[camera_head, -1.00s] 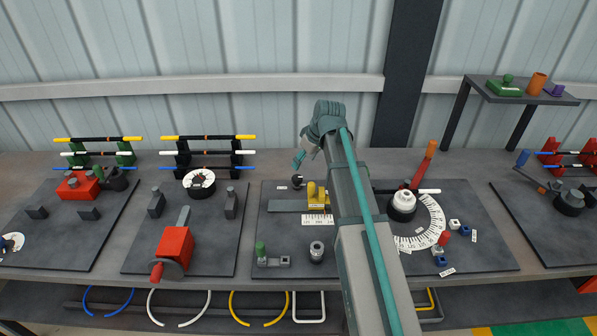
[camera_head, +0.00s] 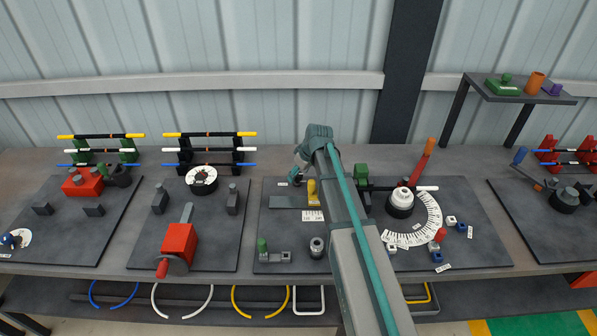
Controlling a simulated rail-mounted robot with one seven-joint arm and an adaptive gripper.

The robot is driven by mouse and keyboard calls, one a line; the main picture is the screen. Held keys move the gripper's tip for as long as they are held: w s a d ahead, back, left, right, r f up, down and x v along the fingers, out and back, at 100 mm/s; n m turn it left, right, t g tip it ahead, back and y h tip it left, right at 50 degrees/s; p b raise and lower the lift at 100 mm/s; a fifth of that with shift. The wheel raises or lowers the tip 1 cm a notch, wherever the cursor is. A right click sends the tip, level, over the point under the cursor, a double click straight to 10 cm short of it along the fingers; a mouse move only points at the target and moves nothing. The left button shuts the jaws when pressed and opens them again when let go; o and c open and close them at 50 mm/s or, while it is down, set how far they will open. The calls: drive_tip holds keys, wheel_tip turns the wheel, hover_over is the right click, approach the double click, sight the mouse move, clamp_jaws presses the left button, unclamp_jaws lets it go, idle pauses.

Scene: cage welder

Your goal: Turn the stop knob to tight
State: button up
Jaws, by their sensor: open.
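A yellow stop block (camera_head: 312,192) stands on the third plate, beside a flat grey bar (camera_head: 288,202) and a white numbered scale (camera_head: 313,216). My gripper (camera_head: 296,176) is small in view, at the back of this plate, behind the bar and just left of the yellow block. It points down, and its fingers look apart with nothing clearly between them. The dark area at its fingertips is too small to read, so I cannot tell whether it touches a knob. No knob is clearly readable as the stop knob, and no tight mark can be read.
A green-topped post (camera_head: 262,247) and a round metal piece (camera_head: 317,247) stand at the plate's front. My arm crosses the plate's right part.

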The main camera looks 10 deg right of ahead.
drive_tip(key=shift+f, duration=0.15)
drive_tip(key=c, duration=1.1)
